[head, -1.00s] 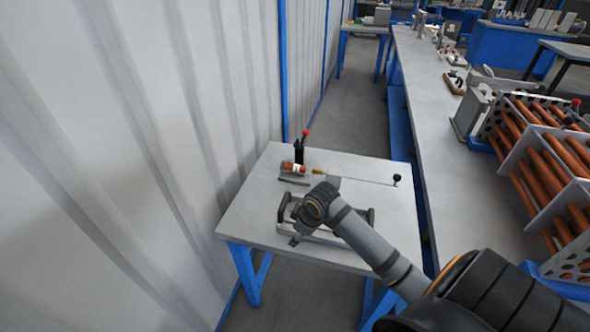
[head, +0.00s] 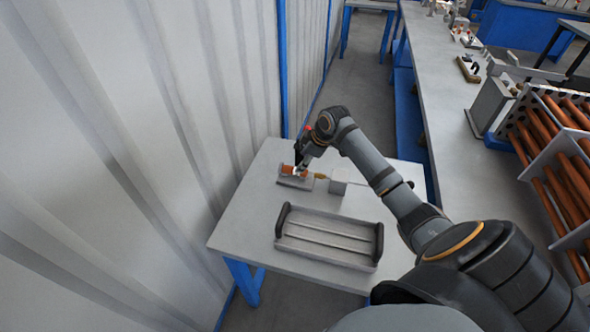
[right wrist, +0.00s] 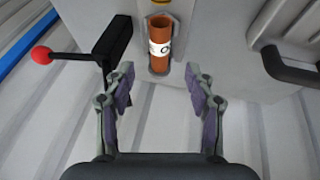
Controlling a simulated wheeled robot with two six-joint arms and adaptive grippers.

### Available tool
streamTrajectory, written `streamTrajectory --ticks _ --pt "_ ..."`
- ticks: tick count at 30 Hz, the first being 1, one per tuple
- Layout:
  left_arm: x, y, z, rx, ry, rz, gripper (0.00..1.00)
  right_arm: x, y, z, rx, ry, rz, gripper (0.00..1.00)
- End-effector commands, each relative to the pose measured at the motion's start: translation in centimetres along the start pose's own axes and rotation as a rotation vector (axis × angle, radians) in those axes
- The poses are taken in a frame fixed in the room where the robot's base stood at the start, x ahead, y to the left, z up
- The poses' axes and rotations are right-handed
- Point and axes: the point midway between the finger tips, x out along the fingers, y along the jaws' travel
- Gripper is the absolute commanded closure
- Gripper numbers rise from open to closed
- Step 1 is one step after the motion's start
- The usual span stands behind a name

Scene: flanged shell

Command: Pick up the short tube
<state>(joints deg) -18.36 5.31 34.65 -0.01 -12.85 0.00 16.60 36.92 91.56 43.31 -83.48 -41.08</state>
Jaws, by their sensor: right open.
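The short tube (right wrist: 159,42) is copper-orange with a white printed band. It sits in a grey holder at the top centre of the right wrist view. In the head view the tube (head: 287,169) shows on the small table's far left part, partly hidden by my right gripper (head: 299,165). In the right wrist view my right gripper (right wrist: 160,80) is open and empty. Its two fingers are spread, one to each side of the tube's line, with the tube beyond their tips. My left gripper is not in view.
A black clamp lever with a red knob (right wrist: 41,55) is left of the tube. A grey tray (head: 328,238) with dark handles lies on the table (head: 240,222) nearer me. A corrugated wall is at left; a long bench (head: 440,110) and a rack of copper tubes are at right.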

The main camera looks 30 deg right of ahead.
Motion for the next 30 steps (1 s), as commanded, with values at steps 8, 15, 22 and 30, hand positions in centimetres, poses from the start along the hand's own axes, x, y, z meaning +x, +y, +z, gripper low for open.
streamTrajectory --ticks 8,15,22,30 --pt "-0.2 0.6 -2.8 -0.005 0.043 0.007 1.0 1.7 -0.1 0.1 0.0 -0.001 0.0 0.45" --pt "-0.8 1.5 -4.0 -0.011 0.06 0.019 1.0 5.5 -0.4 0.6 0.002 -0.001 -0.002 0.45" --pt "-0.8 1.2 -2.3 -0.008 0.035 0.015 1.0 6.7 -0.3 0.7 -0.002 -0.002 0.001 0.45" --pt "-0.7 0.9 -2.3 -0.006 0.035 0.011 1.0 6.7 -0.3 0.7 -0.002 -0.002 0.001 0.67"
